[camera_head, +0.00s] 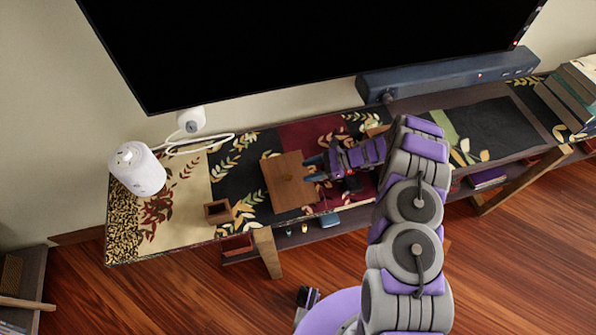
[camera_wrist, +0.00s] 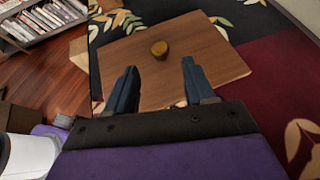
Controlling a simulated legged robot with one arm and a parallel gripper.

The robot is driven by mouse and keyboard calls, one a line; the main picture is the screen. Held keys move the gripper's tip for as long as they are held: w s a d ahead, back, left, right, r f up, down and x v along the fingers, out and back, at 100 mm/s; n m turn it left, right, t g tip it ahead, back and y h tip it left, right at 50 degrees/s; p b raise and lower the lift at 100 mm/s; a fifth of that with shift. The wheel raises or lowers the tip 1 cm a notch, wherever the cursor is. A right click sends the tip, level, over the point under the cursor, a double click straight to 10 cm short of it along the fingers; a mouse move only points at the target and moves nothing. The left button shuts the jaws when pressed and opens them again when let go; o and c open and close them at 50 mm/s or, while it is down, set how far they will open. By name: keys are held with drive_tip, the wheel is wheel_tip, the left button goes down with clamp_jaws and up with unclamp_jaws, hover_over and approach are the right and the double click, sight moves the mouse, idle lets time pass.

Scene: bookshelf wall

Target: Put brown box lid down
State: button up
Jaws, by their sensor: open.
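The brown box lid (camera_head: 289,181) is a flat wooden panel lying on the patterned runner of the long low table. In the wrist view the lid (camera_wrist: 205,62) has a small round yellowish-brown knob (camera_wrist: 159,49) on its top. My gripper (camera_head: 318,168) is at the lid's right edge in the head view. In the wrist view my gripper (camera_wrist: 160,78) is open, with its two dark blue fingers apart over the near part of the lid. The knob lies beyond the fingertips, with nothing between them. I cannot tell whether the fingers touch the lid.
A small open brown box (camera_head: 218,211) stands left of the lid. A white cylindrical speaker (camera_head: 137,169) is at the table's left end. A dark soundbar (camera_head: 450,75) and large screen (camera_head: 300,40) are behind. Books (camera_head: 572,95) lie at the right end.

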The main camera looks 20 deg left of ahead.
drive_tip(key=p+v, duration=0.1)
drive_tip(key=v, duration=0.4)
drive_tip(key=shift+d+r, duration=0.1)
drive_tip(key=shift+d, duration=0.25)
drive_tip(key=shift+a, duration=0.1)
drive_tip(key=s+d+r+n+h, duration=0.1)
drive_tip(key=s+r+n, duration=0.25)
drive_tip(key=r, duration=0.45)
drive_tip(key=s+d+r+n+g+h, duration=0.15)
drive_tip(key=s+r, duration=0.25)
drive_tip(key=r, duration=0.4)
drive_tip(key=s+d+r+n+h, duration=0.1)
drive_tip(key=s+r+n+h, duration=0.2)
drive_tip(key=r, duration=0.6)
drive_tip(key=s+d+r+n+t+h, duration=0.1)
drive_tip(key=s+d+r+n+h, duration=0.1)
drive_tip(key=s+d, duration=0.3)
drive_tip(key=s+d+r+n+t+h, duration=0.1)
drive_tip(key=s+d+r, duration=0.3)
drive_tip(key=s, duration=0.8)
drive_tip(key=s+d+r+n+t+h, duration=0.2)
drive_tip(key=s+d+r+n+h, duration=0.1)
drive_tip(key=s+d, duration=0.5)
drive_tip(key=shift+s+d+r+h, duration=0.15)
drive_tip(key=shift+s+r+h, duration=0.15)
drive_tip(key=shift+s, duration=0.45)
